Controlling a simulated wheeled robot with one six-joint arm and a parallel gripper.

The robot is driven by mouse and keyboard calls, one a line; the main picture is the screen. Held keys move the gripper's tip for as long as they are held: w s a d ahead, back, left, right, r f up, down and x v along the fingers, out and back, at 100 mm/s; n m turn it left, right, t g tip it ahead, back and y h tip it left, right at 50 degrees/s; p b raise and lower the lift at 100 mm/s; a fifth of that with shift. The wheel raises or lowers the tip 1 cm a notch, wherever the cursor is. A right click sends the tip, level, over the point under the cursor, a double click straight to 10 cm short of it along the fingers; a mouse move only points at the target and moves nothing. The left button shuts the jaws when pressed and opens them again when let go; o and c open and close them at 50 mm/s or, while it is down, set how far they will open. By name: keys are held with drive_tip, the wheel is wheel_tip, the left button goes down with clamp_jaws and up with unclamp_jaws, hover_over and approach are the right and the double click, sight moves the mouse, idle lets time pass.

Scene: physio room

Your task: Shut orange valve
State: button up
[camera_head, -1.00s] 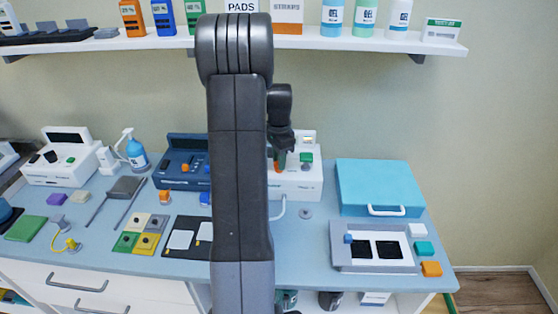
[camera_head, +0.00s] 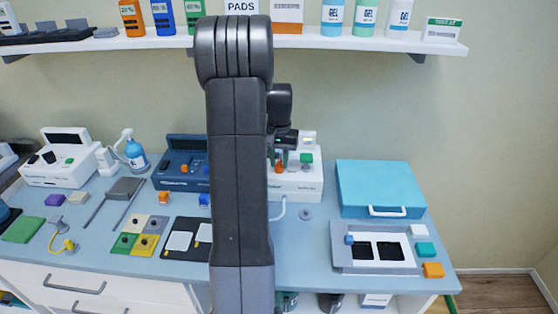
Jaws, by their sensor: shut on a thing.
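A white machine (camera_head: 310,185) stands on the bench to the right of my arm, partly hidden behind it. The orange valve (camera_head: 278,166) is on its front, low on the left, and only a small part shows. My gripper (camera_head: 281,158) is at the machine's front, with its fingers at the valve. It appears shut on the valve, though the fingertips are small and partly covered by my arm. A green knob (camera_head: 306,158) is on the same front, just right of my gripper.
A blue machine (camera_head: 180,165) with an orange knob (camera_head: 184,168) stands left of my arm. A teal case (camera_head: 380,188) and a grey tray (camera_head: 373,262) are to the right. A shelf (camera_head: 330,42) with bottles runs above.

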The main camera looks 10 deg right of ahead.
sight(279, 161)
drive_tip(key=shift+n, duration=0.8)
drive_tip(key=o, duration=0.6)
drive_tip(key=shift+o, duration=0.2)
drive_tip(key=shift+r, duration=0.15)
wheel_tip(279, 161, up, 7)
drive_tip(key=shift+r+b, duration=0.2)
drive_tip(key=shift+b, duration=0.3)
